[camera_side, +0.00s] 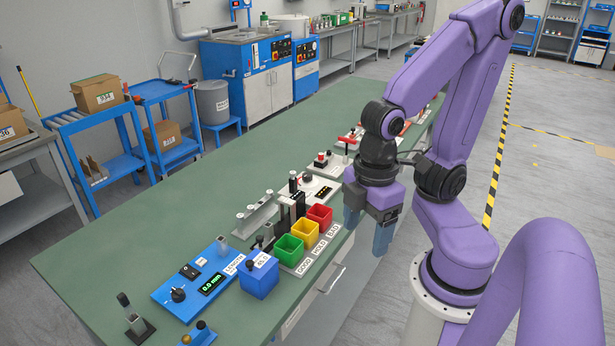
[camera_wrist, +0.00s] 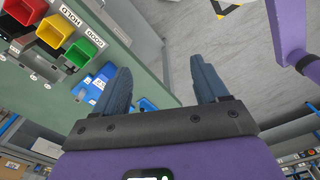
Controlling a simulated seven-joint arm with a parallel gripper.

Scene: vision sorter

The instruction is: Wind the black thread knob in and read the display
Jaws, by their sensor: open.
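A blue measuring panel marked LENGTH (camera_side: 180,312) lies on the green bench in the side view. Its dark display (camera_side: 211,284) reads 0.0 mm in green. A black knob (camera_side: 178,294) sits on the panel left of the display; whether it is the thread knob I cannot tell. My gripper (camera_side: 367,228) points down at the bench's right edge, well to the right of the panel and touching nothing. In the wrist view, my gripper (camera_wrist: 160,70) has its two blue-grey fingers spread apart with nothing between them. The knob and display cannot be made out there.
A blue box (camera_side: 259,282) stands right of the panel. Green (camera_side: 289,250), yellow (camera_side: 305,234) and red (camera_side: 319,218) bins stand between it and my gripper, with dark posts behind. The bench (camera_side: 110,240) is bare at the left.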

